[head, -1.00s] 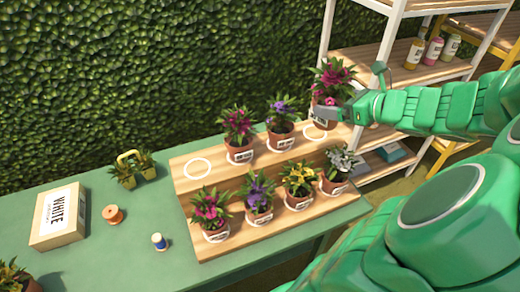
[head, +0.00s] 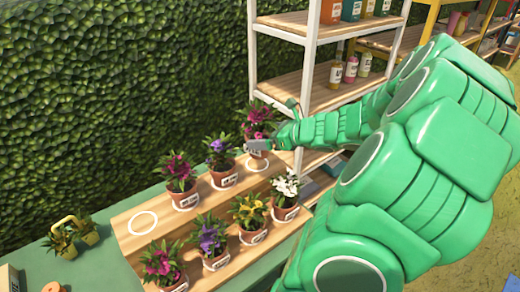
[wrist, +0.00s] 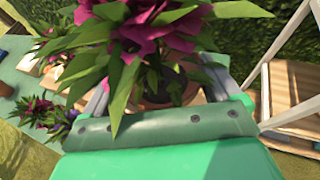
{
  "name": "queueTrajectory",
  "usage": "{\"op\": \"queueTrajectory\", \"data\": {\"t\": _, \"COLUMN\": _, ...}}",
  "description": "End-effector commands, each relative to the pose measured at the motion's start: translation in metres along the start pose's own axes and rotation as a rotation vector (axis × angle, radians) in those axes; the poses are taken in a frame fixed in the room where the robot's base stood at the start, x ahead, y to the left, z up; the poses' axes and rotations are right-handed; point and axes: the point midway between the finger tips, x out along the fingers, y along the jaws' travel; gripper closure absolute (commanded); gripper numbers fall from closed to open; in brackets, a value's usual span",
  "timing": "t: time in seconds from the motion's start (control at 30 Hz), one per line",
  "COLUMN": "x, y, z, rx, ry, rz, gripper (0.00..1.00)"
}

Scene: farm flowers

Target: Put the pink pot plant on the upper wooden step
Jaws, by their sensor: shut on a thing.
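The pink pot plant (head: 258,122) has magenta flowers, green leaves and a terracotta pot. My gripper (head: 262,144) is shut on its pot, at the right end of the upper wooden step (head: 205,194). The plant is upright, just over or behind a white ring (head: 257,165) on that step. I cannot tell whether the pot touches the wood. In the wrist view the held plant (wrist: 165,35) fills the upper middle, and its leaves hide part of my gripper (wrist: 168,95).
Another pink plant (head: 180,172) and a purple plant (head: 220,152) stand on the upper step, beside an empty white ring (head: 142,222). Pink, purple, yellow and white plants line the lower step. A shelf rack (head: 310,80) stands close behind on the right.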

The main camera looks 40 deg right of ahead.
Motion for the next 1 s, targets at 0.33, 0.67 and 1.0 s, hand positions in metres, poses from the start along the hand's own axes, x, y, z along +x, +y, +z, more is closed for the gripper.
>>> {"op": "queueTrajectory", "data": {"t": 0.33, "x": 0.030, "y": -0.024, "z": -0.021, "rx": 0.001, "ry": 0.000, "rz": 0.003, "gripper": 0.58}}
{"op": "queueTrajectory", "data": {"t": 0.67, "x": 0.051, "y": -0.042, "z": -0.039, "rx": 0.000, "ry": 0.001, "rz": 0.001, "gripper": 0.58}}
{"op": "queueTrajectory", "data": {"t": 1.0, "x": 0.062, "y": -0.048, "z": -0.053, "rx": 0.001, "ry": 0.001, "rz": 0.001, "gripper": 0.58}}
